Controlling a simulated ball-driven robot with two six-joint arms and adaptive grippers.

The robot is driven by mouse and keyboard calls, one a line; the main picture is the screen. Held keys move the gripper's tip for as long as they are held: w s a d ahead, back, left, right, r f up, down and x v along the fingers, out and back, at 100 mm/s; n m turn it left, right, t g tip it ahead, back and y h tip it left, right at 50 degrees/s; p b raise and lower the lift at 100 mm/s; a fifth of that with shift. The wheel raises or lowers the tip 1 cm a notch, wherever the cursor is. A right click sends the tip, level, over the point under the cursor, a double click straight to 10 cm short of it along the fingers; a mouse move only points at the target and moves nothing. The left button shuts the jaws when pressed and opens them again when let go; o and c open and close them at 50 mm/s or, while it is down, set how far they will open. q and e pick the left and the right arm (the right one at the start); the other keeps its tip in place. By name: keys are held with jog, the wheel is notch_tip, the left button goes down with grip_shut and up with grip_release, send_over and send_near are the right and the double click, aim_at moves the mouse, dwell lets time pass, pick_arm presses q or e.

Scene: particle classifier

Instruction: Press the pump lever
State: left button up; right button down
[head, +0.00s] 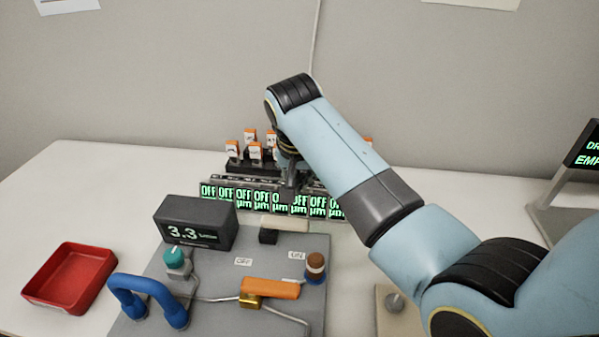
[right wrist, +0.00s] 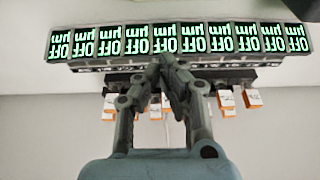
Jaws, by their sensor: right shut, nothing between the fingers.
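A grey panel (head: 225,318) on the table carries an orange lever (head: 270,288) on a brass valve (head: 250,301), set among thin metal pipes. I cannot tell for sure that this is the pump lever. Labels reading OFF and ON lie behind it. My right gripper (head: 289,188) is shut and empty, pointing down at the row of displays (head: 246,200), behind and apart from the lever. In the right wrist view its closed fingertips (right wrist: 172,72) overlap the dark rack below the displays (right wrist: 190,40). I cannot tell whether they touch. My left gripper is not in view.
On the panel are a 3.3 readout (head: 185,232), a teal knob (head: 174,257), a blue U-shaped handle (head: 133,283) and a brown-topped knob (head: 316,264). A red tray (head: 68,277) stands left. Orange-topped pieces (head: 255,152) stand behind. The table's left rear is clear.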

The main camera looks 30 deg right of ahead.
aim_at(285, 226)
jog(key=f, duration=0.1)
jog(key=s+f, duration=0.1)
jog(key=a+f+p, duration=0.1)
jog(key=f, duration=0.1)
jog(key=shift+s, duration=0.2)
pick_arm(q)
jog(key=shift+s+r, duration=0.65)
pick_arm(e)
jog(key=shift+s+a, duration=0.25)
jog(key=shift+s, duration=0.1)
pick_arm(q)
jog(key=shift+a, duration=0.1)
